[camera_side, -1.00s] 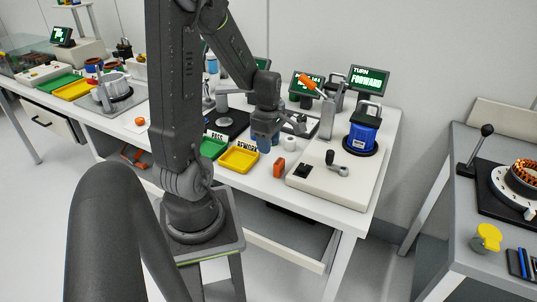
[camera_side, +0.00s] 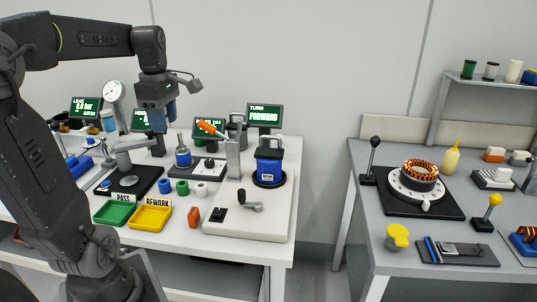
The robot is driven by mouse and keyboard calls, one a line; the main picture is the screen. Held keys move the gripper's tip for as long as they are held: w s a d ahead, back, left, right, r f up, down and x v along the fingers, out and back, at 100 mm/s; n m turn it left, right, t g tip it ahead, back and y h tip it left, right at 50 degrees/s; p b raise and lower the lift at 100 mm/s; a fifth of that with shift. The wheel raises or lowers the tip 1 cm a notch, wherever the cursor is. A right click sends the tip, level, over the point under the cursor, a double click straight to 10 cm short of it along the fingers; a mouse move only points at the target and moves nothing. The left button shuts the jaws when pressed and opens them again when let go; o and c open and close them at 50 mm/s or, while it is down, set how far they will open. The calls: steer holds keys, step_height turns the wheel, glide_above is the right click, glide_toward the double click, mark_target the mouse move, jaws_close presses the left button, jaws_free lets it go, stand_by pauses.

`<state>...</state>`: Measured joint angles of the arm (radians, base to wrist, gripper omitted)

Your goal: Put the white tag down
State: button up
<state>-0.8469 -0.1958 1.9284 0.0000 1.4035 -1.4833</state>
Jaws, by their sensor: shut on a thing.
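My gripper (camera_side: 170,118) is raised above the left table, in front of the wall and above the blue-and-grey part on the small dark stand (camera_side: 183,157). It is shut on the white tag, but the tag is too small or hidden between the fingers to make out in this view. The gripper is well clear of the table top.
A green PASS tray (camera_side: 115,213) and a yellow REWORK tray (camera_side: 151,217) lie at the front. A blue housing (camera_side: 269,165) stands right on the pale fixture plate (camera_side: 262,222). A separate grey table (camera_side: 375,240) holds a copper-wound stator (camera_side: 420,172).

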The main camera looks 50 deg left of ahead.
steer(key=w+a+r+m, duration=0.1)
steer(key=w+a+m, duration=0.1)
steer(key=w+m, duration=0.45)
steer(key=m, duration=1.1)
glide_above(268, 155)
steer(key=f, duration=0.2)
step_height(268, 155, down, 15)
steer(key=shift+w+r, duration=0.1)
steer(key=shift+r, duration=0.05)
steer(key=o, duration=1)
